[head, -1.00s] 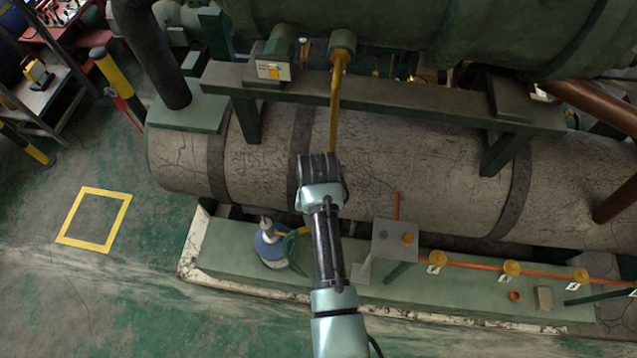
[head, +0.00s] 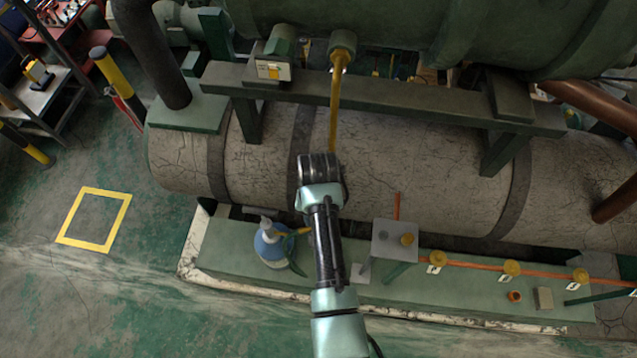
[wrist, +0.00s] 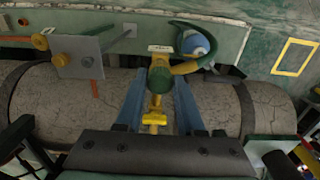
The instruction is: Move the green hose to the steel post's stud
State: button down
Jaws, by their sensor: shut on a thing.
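My gripper (wrist: 157,102) has its two blue fingers around the green end of the hose (wrist: 160,80) in the wrist view. A yellow T-shaped piece (wrist: 155,119) shows just below this end. The hose has a yellow stretch and a green loop (wrist: 184,25) by the blue bottle. In the head view my gripper (head: 320,170) is over the grey tank, and its fingers and the held end are hidden. The steel post's plate (head: 387,250) stands to the right and nearer. It bears a grey stud (head: 383,233) and a yellow knob (head: 407,239); the plate also shows in the wrist view (wrist: 90,55).
The blue bottle (head: 268,245) stands on the green plinth (head: 225,245), left of my arm. An orange pipe with several yellow knobs (head: 512,268) runs right from the post. A yellow pipe (head: 335,105) hangs behind my gripper. The cracked tank (head: 420,170) lies beyond.

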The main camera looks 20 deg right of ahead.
dwell(0.5)
jog(key=shift+r+n+p, duration=0.1)
jog(key=shift+n+p, duration=0.25)
jog(key=shift+n, duration=1.45)
jog(key=shift+p, duration=0.3)
jog(key=shift+n+p, duration=0.3)
jog(key=shift+n, duration=1.5)
jog(key=shift+n+p, duration=0.5)
jog(key=shift+n, duration=1.3)
